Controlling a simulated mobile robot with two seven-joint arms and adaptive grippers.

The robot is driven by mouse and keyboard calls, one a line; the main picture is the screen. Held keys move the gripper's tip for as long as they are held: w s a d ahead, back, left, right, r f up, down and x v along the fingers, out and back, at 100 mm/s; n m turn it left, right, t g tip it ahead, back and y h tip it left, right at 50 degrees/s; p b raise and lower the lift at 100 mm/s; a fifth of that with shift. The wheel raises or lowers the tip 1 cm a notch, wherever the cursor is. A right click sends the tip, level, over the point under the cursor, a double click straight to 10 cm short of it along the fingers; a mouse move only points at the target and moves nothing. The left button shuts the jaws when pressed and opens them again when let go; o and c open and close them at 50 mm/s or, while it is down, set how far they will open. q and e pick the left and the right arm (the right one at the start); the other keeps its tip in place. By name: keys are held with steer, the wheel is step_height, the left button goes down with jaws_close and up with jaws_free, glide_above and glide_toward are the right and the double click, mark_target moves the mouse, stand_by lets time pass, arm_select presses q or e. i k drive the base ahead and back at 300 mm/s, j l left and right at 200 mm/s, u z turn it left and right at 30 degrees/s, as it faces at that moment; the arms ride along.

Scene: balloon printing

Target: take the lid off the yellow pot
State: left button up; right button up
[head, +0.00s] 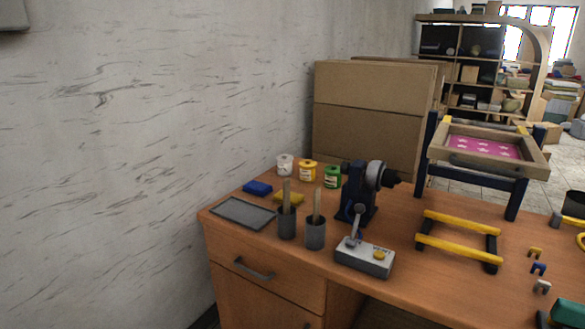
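The yellow pot (307,171) stands upright at the back of the wooden desk, between a white pot (284,164) and a green pot (332,176). It has a pale label on its side. Its top looks pale, but it is too small to tell the lid apart clearly. Neither of my grippers shows in the head view.
In front of the pots lie a blue block (257,188) and a yellow block (289,198). A dark blue machine (360,195) stands right of the green pot. A grey tray (243,213) lies at the desk's left end.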

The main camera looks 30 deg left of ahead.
mark_target(308, 163)
steer(key=i+j, duration=0.1)
steer(key=j, duration=0.25)
steer(key=i+j, duration=0.15)
steer(key=j, duration=0.25)
steer(key=i+j, duration=0.1)
steer(key=j, duration=0.25)
steer(key=i+j, duration=0.15)
steer(key=j, duration=0.2)
steer(key=i+j, duration=0.1)
steer(key=j, duration=0.3)
steer(key=i+j, duration=0.15)
steer(key=j, duration=0.2)
steer(key=i+j, duration=0.1)
steer(key=j, duration=0.3)
steer(key=i+j, duration=0.1)
steer(key=j, duration=0.25)
